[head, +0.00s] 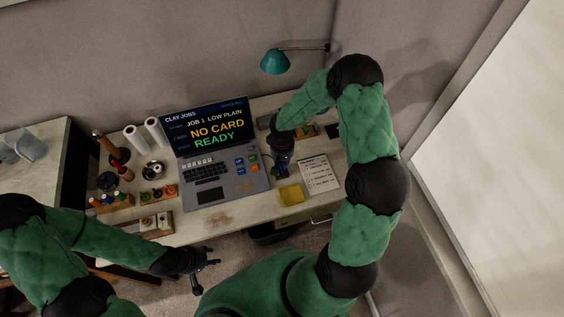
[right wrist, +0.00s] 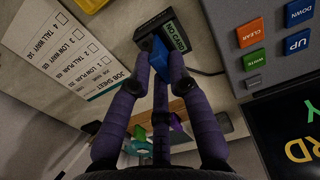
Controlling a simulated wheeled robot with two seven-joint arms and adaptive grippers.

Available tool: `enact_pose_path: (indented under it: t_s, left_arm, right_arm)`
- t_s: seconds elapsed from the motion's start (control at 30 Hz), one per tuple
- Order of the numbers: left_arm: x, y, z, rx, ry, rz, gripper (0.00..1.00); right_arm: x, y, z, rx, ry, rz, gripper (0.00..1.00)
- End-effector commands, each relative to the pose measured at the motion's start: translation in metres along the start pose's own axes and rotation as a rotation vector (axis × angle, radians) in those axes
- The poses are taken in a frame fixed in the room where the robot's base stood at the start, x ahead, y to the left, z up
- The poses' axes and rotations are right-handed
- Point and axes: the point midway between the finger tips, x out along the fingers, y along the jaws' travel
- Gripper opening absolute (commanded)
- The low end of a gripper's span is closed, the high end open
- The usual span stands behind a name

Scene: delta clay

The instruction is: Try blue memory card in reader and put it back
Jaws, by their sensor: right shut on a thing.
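The blue memory card (right wrist: 157,54) is held between the fingertips of my right gripper (right wrist: 162,62), which is shut on it. In the head view my right gripper (head: 282,169) is just right of the laptop, and the card cannot be made out there. The reader (right wrist: 177,33) is a dark box reading "NO CARD", right by the card; I cannot tell whether they touch. A wooden card holder (head: 304,133) with coloured cards lies partly behind my right arm; green and purple cards (right wrist: 176,121) show in the wrist view. My left gripper (head: 203,270) is open and empty off the desk's front edge.
The laptop (head: 211,193) has a screen (head: 209,126) reading "NO CARD READY". A job sheet (head: 319,175) and a yellow pad (head: 291,194) lie at the right. Tools and wooden racks (head: 157,195) crowd the left. A teal lamp (head: 275,62) hangs behind.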

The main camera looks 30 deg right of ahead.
Motion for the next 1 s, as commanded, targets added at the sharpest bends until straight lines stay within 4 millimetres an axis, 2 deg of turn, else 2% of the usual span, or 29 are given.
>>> enact_pose_path:
  t_s: [0.57,1.0]
  left_arm:
    - [0.004,-0.001,0.0,0.0,0.0,0.0,0.4]
    - [0.014,-0.005,-0.001,0.0,0.0,0.0,0.4]
  right_arm:
    - [0.0,0.0,0.0,0.0,0.0,0.0,0.07]
    - [0.01,0.0,0.0,0.0,0.0,0.0,0.07]
